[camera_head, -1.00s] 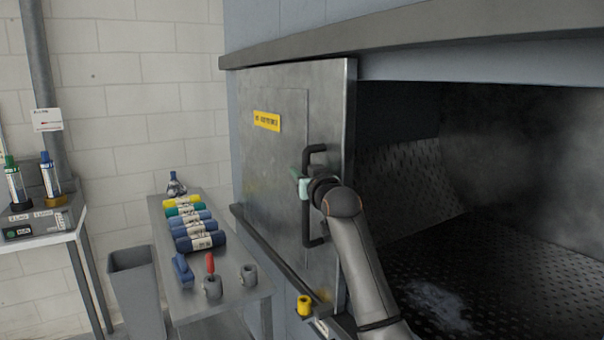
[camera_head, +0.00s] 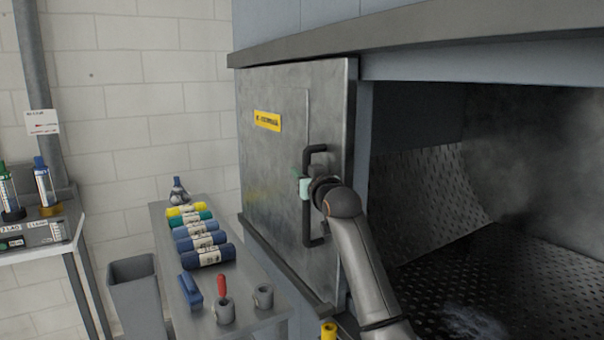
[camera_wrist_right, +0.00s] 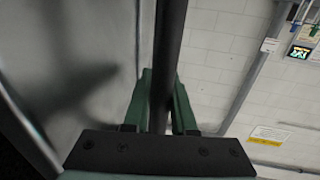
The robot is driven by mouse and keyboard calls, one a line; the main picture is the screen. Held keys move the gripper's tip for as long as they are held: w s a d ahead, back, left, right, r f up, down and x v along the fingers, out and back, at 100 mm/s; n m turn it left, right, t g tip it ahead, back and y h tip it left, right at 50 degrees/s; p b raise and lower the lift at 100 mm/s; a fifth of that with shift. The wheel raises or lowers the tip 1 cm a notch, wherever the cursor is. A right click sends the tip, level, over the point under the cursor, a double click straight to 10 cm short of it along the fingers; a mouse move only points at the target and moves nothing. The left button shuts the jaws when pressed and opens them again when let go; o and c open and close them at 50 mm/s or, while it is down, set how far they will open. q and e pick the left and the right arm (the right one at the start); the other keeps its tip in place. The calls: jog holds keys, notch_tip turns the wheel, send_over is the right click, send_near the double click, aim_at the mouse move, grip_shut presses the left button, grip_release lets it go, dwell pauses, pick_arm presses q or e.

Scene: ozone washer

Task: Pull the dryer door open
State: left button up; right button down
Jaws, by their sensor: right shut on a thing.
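The dryer door (camera_head: 270,175) is a grey metal panel with a yellow label, at the left of the large opening. Its black bar handle (camera_head: 307,230) stands upright near the door's right edge. My right gripper (camera_head: 305,187) is at the middle of the handle. In the right wrist view the dark handle bar (camera_wrist_right: 170,50) runs between the green fingers of my right gripper (camera_wrist_right: 160,105), which is shut on it. The dark perforated interior (camera_head: 450,250) shows to the right of the door. My left gripper is not in view.
A metal side table (camera_head: 240,290) at the left below the door holds several rolled cloths (camera_head: 200,240), a blue brush (camera_head: 190,291) and grey cups (camera_head: 264,295). A grey bin (camera_head: 132,285) stands beside it. Another bench with bottles (camera_head: 44,185) is at the far left.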

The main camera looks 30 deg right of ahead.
jog(key=c, duration=0.7)
grip_release()
jog(key=shift+c, duration=0.2)
jog(key=shift+s, duration=0.1)
jog(key=s+a+b, duration=0.1)
jog(key=s+b, duration=0.2)
jog(key=s, duration=0.9)
jog(key=shift+s+a, duration=0.15)
jog(key=shift+a, duration=0.05)
